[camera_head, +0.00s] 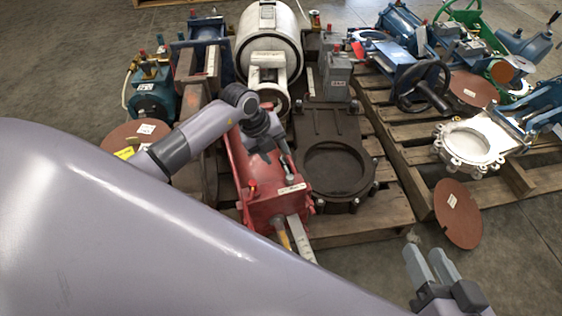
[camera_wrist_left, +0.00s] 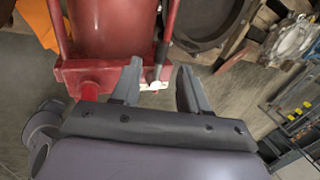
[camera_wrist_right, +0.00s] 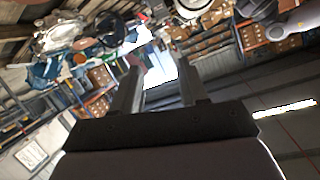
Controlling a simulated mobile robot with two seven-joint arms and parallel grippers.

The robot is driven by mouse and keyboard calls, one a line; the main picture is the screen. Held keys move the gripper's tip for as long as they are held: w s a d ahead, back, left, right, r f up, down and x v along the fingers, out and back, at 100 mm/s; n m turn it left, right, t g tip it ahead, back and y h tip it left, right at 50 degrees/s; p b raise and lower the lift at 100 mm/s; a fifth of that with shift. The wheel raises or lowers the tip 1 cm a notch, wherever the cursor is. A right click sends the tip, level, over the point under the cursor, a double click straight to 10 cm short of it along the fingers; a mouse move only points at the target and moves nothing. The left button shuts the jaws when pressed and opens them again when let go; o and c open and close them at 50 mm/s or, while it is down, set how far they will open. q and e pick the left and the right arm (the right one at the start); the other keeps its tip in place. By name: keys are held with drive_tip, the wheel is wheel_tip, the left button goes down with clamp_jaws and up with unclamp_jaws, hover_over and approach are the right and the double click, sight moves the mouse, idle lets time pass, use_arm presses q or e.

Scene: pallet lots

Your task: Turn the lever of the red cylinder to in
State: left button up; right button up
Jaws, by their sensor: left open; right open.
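The red cylinder (camera_head: 262,205) lies on the pallet near the middle of the head view; its red body (camera_wrist_left: 103,30) fills the upper left of the left wrist view. A thin dark lever (camera_wrist_left: 163,52) with a pale rounded tip runs along its side, beside a small white label (camera_head: 289,189). My left gripper (camera_head: 274,150) is open over the cylinder. In the left wrist view its fingers (camera_wrist_left: 158,72) lie either side of the lever's tip; I cannot tell whether they touch it. My right gripper (camera_head: 430,252) is open and empty at the lower right.
A dark brown valve plate (camera_head: 340,115) lies right of the cylinder. A white tank (camera_head: 268,35) stands behind. A brown disc (camera_head: 458,214) leans by the right pallet (camera_head: 400,143). Bare floor shows at the lower right.

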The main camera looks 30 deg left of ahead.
sight(282, 162)
use_arm(q)
drive_tip(key=b+x, duration=0.1)
drive_tip(key=x, duration=0.1)
drive_tip(key=shift+d+f, duration=0.1)
drive_tip(key=shift+f, duration=0.3)
drive_tip(key=shift+w+d+f, duration=0.15)
drive_tip(key=shift+w+f, duration=0.1)
drive_tip(key=shift+f, duration=0.15)
use_arm(e)
drive_tip(key=shift+s+d+n+t+h, duration=0.15)
drive_tip(key=shift+d+n+t+h, duration=0.2)
drive_tip(key=shift+d, duration=0.3)
use_arm(q)
clamp_jaws()
